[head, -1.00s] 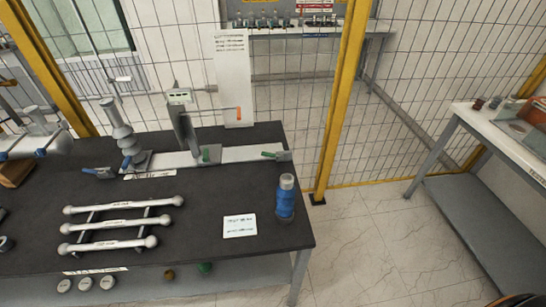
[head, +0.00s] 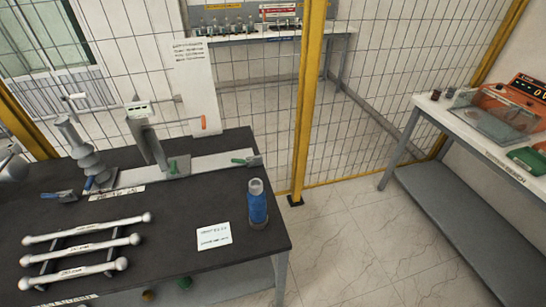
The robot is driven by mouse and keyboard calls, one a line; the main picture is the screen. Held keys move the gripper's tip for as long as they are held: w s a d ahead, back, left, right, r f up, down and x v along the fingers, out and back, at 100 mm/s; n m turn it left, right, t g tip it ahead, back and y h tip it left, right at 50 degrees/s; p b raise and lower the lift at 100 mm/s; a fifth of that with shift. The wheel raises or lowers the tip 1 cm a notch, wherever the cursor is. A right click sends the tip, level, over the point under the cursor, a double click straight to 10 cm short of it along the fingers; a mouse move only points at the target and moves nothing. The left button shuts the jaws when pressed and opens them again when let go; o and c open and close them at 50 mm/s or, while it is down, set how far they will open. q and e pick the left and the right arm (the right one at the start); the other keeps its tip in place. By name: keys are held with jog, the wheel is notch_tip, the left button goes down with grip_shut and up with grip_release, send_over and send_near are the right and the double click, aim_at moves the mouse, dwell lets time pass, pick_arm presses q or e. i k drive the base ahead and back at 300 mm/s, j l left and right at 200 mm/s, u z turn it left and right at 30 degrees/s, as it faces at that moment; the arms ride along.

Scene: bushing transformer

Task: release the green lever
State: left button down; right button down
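A second green lever or clamp (head: 173,167) sits on the same rail at the foot of a grey upright post (head: 148,145). I cannot tell which green part the task names. A blue-handled clamp (head: 60,196) lies at the rail's left side beside a grey ribbed bushing (head: 80,150).
The dark table (head: 170,215) carries several white rods (head: 85,240), a white card (head: 214,236) and a blue bottle (head: 257,205). A yellow fence post (head: 309,100) stands behind its right corner. A bench (head: 470,140) with an orange device (head: 515,100) stands at right; floor between is clear.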

aim_at(251, 162)
jog(key=i+l+z, duration=0.2)
jog(key=l+z, duration=0.2)
jog(key=l, duration=0.2)
jog(key=i+l+z, duration=0.5)
jog(key=i+l, duration=0.6)
jog(key=l, duration=0.15)
jog(key=i+u, duration=0.15)
jog(key=u, duration=0.25)
jog(key=i+j+u, duration=0.1)
jog(key=u, duration=0.3)
jog(key=i+u, duration=0.15)
jog(key=u, duration=0.25)
jog(key=i+l+u, duration=0.1)
jog(key=u, duration=0.3)
jog(key=i+l+u, duration=0.1)
jog(key=u, duration=0.35)
jog(key=i+l+u, duration=0.2)
jog(key=u, duration=0.3)
jog(key=i+l+u, duration=0.3)
jog(key=u, duration=0.2)
jog(key=i+l+u, duration=0.2)
jog(key=l+u, duration=0.25)
jog(key=i+l+u, duration=0.1)
jog(key=l+u, duration=0.2)
jog(key=u, duration=0.2)
jog(key=l+u, duration=0.5)
